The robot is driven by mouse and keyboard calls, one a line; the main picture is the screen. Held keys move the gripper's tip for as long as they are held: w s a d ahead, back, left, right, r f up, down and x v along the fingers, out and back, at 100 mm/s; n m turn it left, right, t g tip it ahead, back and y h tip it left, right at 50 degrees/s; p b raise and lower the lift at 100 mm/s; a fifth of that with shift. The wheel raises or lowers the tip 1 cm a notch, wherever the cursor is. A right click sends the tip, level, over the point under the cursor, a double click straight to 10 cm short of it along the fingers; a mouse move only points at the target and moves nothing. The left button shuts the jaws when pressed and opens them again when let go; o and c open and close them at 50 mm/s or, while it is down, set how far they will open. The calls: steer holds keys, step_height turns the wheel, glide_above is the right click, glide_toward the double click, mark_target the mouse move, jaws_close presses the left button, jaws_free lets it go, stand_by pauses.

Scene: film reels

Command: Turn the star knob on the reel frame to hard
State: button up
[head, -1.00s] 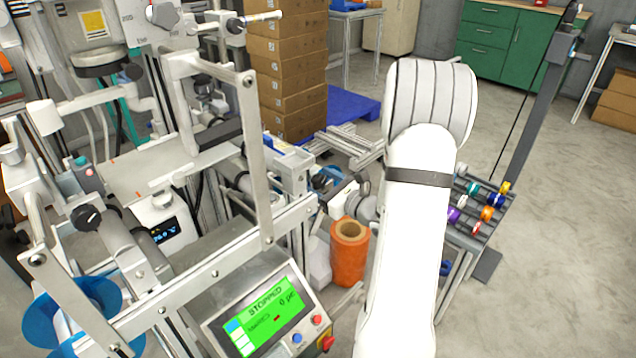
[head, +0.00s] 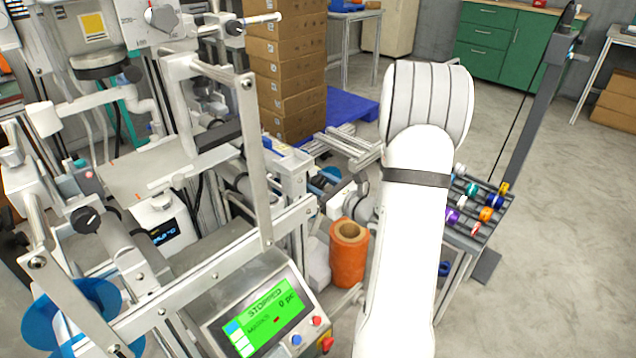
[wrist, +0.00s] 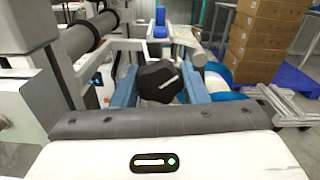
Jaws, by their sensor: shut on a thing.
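The star knob (wrist: 160,82) is black and lobed, with a white line pointing up and to the right. In the wrist view it sits between the two blue fingers of my gripper (wrist: 158,88), which is shut on it. The scale or wording around the knob does not show. In the head view my white arm hides the gripper and the knob. The reel frame's pale bars (wrist: 128,45) show behind the knob in the wrist view.
A machine with a green screen (head: 262,316) reading STOPPED stands at left. An orange roll (head: 347,265) stands just left of my arm. A rack of coloured spools (head: 478,238) is at right. Stacked cartons (head: 287,75) stand behind. Open floor lies at right.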

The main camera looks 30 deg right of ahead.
steer(key=m+p, duration=0.2)
steer(key=m, duration=0.1)
steer(key=shift+r+p, duration=0.2)
steer(key=shift+p, duration=0.15)
steer(key=shift+f+m, duration=0.2)
steer(key=shift+m, duration=0.5)
steer(key=o, duration=1)
steer(key=shift+s, duration=0.1)
steer(key=p+v, duration=0.1)
steer(key=v, duration=0.6)
steer(key=shift+s+d, duration=0.1)
steer(key=shift+s, duration=0.2)
